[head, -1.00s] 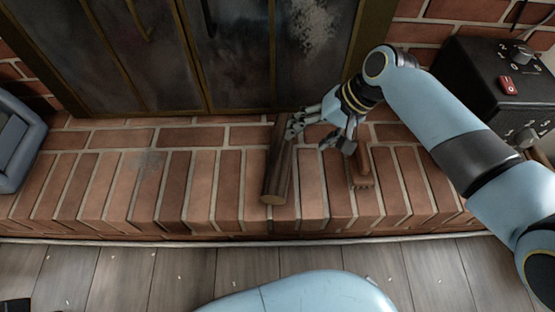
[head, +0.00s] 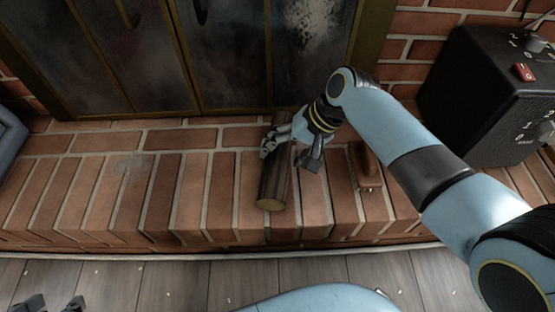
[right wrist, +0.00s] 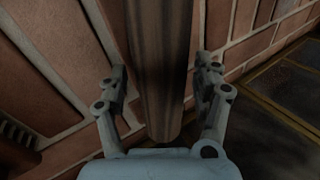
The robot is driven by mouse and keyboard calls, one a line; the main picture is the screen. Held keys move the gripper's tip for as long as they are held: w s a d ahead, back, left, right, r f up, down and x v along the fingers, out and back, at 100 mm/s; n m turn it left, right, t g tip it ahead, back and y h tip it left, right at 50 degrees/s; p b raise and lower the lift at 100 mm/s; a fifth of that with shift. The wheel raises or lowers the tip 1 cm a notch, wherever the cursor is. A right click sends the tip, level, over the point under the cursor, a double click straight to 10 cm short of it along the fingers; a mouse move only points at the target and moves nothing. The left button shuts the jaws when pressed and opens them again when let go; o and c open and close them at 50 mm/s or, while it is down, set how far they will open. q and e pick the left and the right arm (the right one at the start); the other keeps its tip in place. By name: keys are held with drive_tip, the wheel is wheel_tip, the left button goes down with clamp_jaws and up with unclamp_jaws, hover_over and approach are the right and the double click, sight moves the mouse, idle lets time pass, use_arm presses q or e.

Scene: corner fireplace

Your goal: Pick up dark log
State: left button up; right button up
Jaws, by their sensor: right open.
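The dark log (head: 272,188) lies on the brick hearth, its pale cut end toward me and its far end near the fireplace doors. My right gripper (head: 288,157) is open over the log's far half, with fingers on either side. In the right wrist view the log (right wrist: 160,60) runs between the two open fingers of the gripper (right wrist: 160,72), with a gap visible on both sides. Only dark fingertips of my left gripper (head: 50,305) show at the bottom left edge, away from the log.
A brown brush (head: 368,168) lies on the hearth just right of the log. A black box with a red switch (head: 490,95) stands at the right. Glass fireplace doors (head: 235,60) close off the back. The hearth left of the log is clear.

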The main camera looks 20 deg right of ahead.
drive_tip(key=shift+w+a+f+b, duration=0.15)
drive_tip(key=shift+a+f+b, duration=0.2)
drive_tip(key=shift+f, duration=0.3)
drive_tip(key=c, duration=1.4)
drive_tip(key=shift+r, duration=0.2)
